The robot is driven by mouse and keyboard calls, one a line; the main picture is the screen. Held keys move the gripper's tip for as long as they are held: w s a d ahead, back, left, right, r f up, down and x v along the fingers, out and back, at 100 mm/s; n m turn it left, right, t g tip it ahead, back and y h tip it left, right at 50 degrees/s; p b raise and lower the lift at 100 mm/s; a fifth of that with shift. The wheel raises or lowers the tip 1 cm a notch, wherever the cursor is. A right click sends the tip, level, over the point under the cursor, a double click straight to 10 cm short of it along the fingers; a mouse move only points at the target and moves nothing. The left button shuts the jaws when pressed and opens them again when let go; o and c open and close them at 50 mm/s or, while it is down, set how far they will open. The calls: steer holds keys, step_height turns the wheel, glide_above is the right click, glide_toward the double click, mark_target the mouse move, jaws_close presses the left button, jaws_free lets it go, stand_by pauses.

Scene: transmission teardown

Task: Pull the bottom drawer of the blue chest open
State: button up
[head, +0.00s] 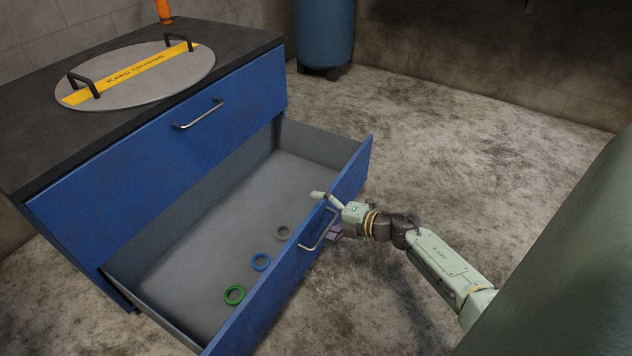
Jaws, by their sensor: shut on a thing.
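The blue chest (150,150) stands at the left with a dark top. Its bottom drawer (285,275) is pulled well out, and its grey inside shows. The drawer's bar handle (318,232) is on the outer front face. My gripper (330,213) is at that handle, with one finger reaching over the drawer's top edge; it is shut on the handle. The exact contact of the fingers is partly hidden. The upper drawer (170,140) is closed, with its own bar handle (198,114).
A round lid (130,88) with two handles lies on the chest top. A blue cylinder (324,35) stands behind. The floor at right is clear.

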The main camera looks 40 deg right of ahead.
steer(key=r, duration=0.1)
steer(key=s+d+r, duration=0.1)
steer(key=r, duration=0.1)
steer(key=shift+s, duration=0.2)
steer(key=shift+c, duration=0.5)
steer(key=shift+s+d+r+p, duration=0.2)
steer(key=shift+s+r+p, duration=0.1)
steer(key=shift+c, duration=1)
steer(key=shift+s+d+r, duration=0.1)
steer(key=shift+s+r, duration=0.1)
steer(key=shift+s, duration=0.15)
steer(key=c, duration=0.7)
steer(key=shift+s+d+f, duration=0.1)
steer(key=shift+s+f, duration=0.15)
steer(key=shift+s, duration=0.05)
steer(key=shift+c, duration=0.8)
steer(key=shift+s+d, duration=0.25)
steer(key=shift+s, duration=0.55)
steer(key=shift+p, duration=0.3)
